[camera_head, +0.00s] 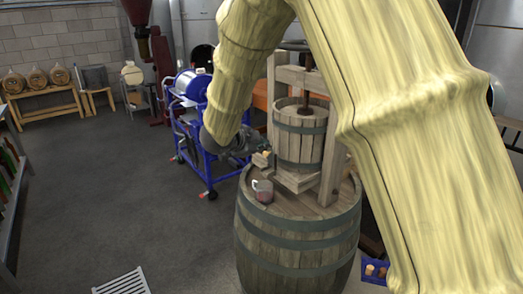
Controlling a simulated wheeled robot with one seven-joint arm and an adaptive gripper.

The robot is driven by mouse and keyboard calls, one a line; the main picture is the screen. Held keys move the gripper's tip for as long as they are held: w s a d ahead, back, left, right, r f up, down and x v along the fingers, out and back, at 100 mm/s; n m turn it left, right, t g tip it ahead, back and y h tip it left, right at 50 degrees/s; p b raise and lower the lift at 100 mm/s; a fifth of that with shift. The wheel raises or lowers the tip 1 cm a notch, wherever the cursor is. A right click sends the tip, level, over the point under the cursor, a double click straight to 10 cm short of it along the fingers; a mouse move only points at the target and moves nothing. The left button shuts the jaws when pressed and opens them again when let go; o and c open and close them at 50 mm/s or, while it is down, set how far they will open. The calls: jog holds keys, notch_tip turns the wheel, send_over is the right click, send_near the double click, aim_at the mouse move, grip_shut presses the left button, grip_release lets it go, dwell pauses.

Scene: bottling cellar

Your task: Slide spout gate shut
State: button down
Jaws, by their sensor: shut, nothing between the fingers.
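A wooden fruit press (300,137) stands on an upright barrel (297,240). Its short wooden spout (261,160) juts out at the lower left of the press. A small orange-brown piece at the spout may be the gate, but it is too small to tell how far open it is. My gripper (252,147) is shut and empty, right beside the spout on its left. I cannot tell whether the fingertips touch it. A glass jug with dark red liquid (264,192) stands on the barrel top below the spout.
A blue wheeled machine (197,140) stands behind and left of my gripper. Small casks (36,78) rest on a wooden rack at the far left. A floor grate (122,282) lies at the front. A blue crate (375,271) is right of the barrel.

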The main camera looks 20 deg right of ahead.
jog(key=w+d+f+p, duration=0.4)
jog(key=w+d+f, duration=0.1)
jog(key=w+f, duration=0.2)
jog(key=shift+w+d+f+p, duration=0.35)
jog(key=shift+w+p, duration=0.05)
jog(key=shift+w, duration=0.35)
